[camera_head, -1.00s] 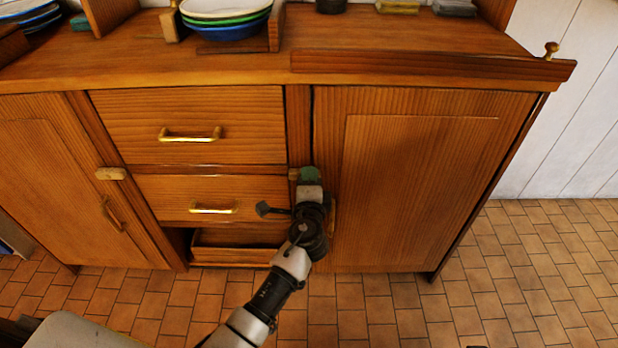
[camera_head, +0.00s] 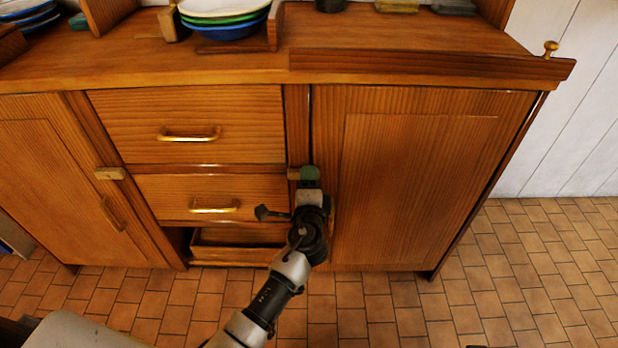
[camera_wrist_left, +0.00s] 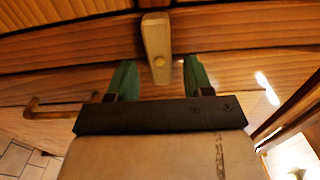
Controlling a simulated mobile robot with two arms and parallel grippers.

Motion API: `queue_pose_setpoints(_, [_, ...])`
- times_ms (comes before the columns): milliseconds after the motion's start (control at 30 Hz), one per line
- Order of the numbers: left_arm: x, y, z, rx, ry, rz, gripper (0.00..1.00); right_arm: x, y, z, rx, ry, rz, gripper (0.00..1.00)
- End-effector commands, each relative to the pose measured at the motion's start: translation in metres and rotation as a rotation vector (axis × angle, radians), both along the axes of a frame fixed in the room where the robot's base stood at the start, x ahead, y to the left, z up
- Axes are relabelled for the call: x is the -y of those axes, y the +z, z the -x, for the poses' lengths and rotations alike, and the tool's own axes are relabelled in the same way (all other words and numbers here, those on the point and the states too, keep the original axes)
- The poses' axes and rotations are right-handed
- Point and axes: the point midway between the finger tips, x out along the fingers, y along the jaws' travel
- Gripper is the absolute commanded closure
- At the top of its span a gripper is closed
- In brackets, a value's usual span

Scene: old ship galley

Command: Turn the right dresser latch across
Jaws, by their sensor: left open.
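The right dresser latch (camera_head: 293,173) is a small pale wooden bar on the post between the drawers and the right door (camera_head: 420,190). In the head view it lies about level, its right part hidden by my gripper. In the left wrist view the latch (camera_wrist_left: 157,40) shows with a round peg near its lower end, which appears to overlap the seam by the door. My left gripper (camera_head: 309,174) is open. Its green fingers (camera_wrist_left: 158,76) stand on either side of the latch's lower end. I cannot tell whether they touch it.
The left latch (camera_head: 110,173) lies level beside the left door. Two drawers with brass handles (camera_head: 190,134) are left of my gripper, above an open recess with a wooden tray (camera_head: 235,253). Bowls (camera_head: 225,20) stand on the dresser top. The tiled floor at right is clear.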

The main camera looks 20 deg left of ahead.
Motion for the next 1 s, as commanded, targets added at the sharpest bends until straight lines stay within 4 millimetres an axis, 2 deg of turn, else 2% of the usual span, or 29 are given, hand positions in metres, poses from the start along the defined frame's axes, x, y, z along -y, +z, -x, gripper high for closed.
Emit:
queue_pose_setpoints(100, [0.006, 0.0, 0.022, -0.003, -0.001, 0.001, 0.49, 0.004, -0.004, 0.011, -0.068, -0.006, 0.014, 0.49])
queue_pose_setpoints(300, [0.018, 0.0, 0.062, -0.003, -0.001, 0.001, 0.49, 0.007, -0.006, 0.019, -0.12, -0.01, 0.026, 0.49])
queue_pose_setpoints(500, [0.025, 0.0, 0.087, 0.0, -0.001, -0.001, 0.49, 0.007, -0.007, 0.021, -0.133, -0.012, 0.028, 0.49])
queue_pose_setpoints(633, [0.027, 0.0, 0.093, 0.001, -0.001, -0.001, 0.49, 0.008, -0.007, 0.021, -0.134, -0.012, 0.028, 0.49])
queue_pose_setpoints(1000, [0.027, 0.001, 0.093, 0.001, -0.001, -0.001, 0.49, 0.008, -0.007, 0.021, -0.133, -0.013, 0.029, 0.49])
